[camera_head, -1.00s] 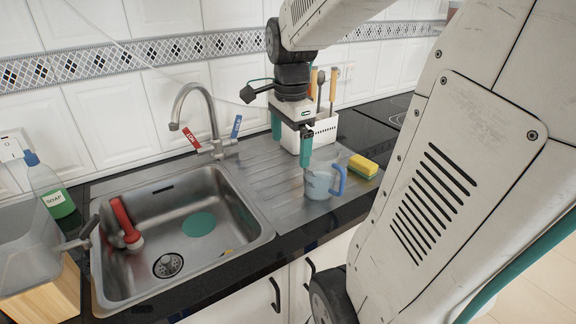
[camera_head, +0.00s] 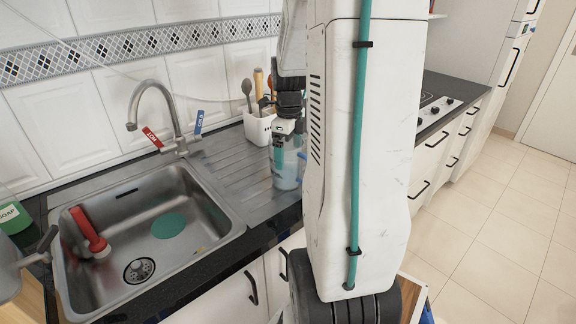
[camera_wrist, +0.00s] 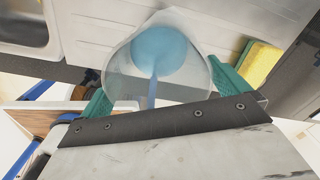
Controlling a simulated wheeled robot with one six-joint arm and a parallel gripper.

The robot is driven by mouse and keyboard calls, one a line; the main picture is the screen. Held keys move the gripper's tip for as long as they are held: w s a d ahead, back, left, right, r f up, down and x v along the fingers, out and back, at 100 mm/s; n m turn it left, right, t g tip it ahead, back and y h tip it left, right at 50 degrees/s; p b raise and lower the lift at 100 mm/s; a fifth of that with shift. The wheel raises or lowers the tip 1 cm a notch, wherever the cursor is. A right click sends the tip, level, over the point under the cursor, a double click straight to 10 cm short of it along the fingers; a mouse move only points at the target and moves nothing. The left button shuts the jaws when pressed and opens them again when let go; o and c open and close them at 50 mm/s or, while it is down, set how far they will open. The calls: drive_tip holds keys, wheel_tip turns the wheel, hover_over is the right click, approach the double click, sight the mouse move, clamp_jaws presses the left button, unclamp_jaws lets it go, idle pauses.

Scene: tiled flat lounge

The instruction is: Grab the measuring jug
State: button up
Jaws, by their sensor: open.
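The measuring jug (camera_head: 287,178) is a clear, bluish jug standing on the ridged steel drainboard right of the sink, partly hidden by my arm. In the wrist view the jug (camera_wrist: 180,75) shows a wide clear rim and a blue round area inside. My gripper (camera_head: 286,150) points down at the jug. In the wrist view my gripper (camera_wrist: 163,88) is open, with one green finger on each side of the jug. I cannot tell whether the fingers touch it.
A yellow and green sponge (camera_wrist: 262,64) lies right of the jug in the wrist view. A white utensil holder (camera_head: 258,128) stands behind the jug. Open tiled floor (camera_head: 490,240) lies right.

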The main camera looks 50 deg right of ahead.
drive_tip(key=shift+f, duration=0.4)
drive_tip(key=c, duration=1.1)
drive_tip(key=shift+o, duration=0.2)
drive_tip(key=shift+r, duration=0.2)
